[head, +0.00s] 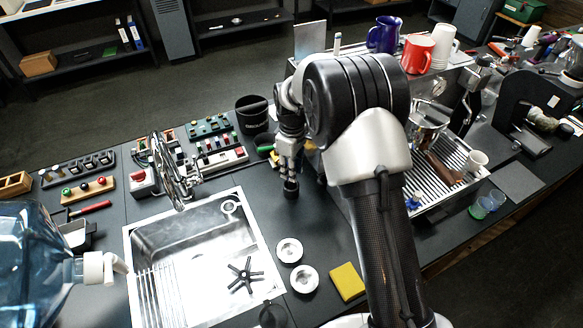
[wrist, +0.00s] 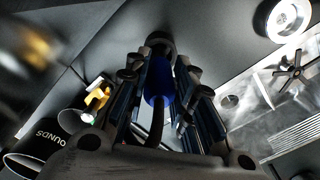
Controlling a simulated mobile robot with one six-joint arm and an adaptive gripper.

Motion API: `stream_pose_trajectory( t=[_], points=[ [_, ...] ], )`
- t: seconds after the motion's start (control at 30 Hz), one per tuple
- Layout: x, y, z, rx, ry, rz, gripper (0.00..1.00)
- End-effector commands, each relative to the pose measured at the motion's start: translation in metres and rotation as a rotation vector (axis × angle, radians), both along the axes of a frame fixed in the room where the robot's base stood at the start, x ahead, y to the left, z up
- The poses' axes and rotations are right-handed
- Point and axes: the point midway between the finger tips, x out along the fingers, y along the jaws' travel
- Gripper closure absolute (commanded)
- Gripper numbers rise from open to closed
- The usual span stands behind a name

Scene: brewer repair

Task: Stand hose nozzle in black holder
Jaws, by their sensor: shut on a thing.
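My gripper (head: 290,178) points down over the dark counter, right of the sink, in the head view. In the wrist view my gripper (wrist: 160,75) is shut on a blue piece, apparently the hose nozzle (wrist: 158,82), with a black hose-like part (wrist: 155,125) running back between the fingers. A dark round piece (wrist: 160,45) shows just past the fingertips; I cannot tell whether it is the nozzle's end or the black holder. In the head view a small black piece (head: 290,189) shows under the fingers, its contact with the counter unclear.
The sink (head: 130,262) and faucet (head: 170,172) lie left of my gripper. A black grounds bin (head: 250,118) stands behind it. Two round metal pieces (head: 289,250) (head: 304,279) and a yellow sponge (head: 347,281) lie in front. The espresso machine's drip tray (head: 440,195) is at right.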

Motion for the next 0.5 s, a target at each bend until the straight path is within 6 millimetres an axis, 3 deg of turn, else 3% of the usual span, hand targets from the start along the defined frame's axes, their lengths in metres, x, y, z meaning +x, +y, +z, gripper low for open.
stream_pose_trajectory(
  t=[0.5],
  points=[
    [0.0000, 0.0000, -0.0073, 0.000, 0.000, 0.000, 1.00]
  ],
)
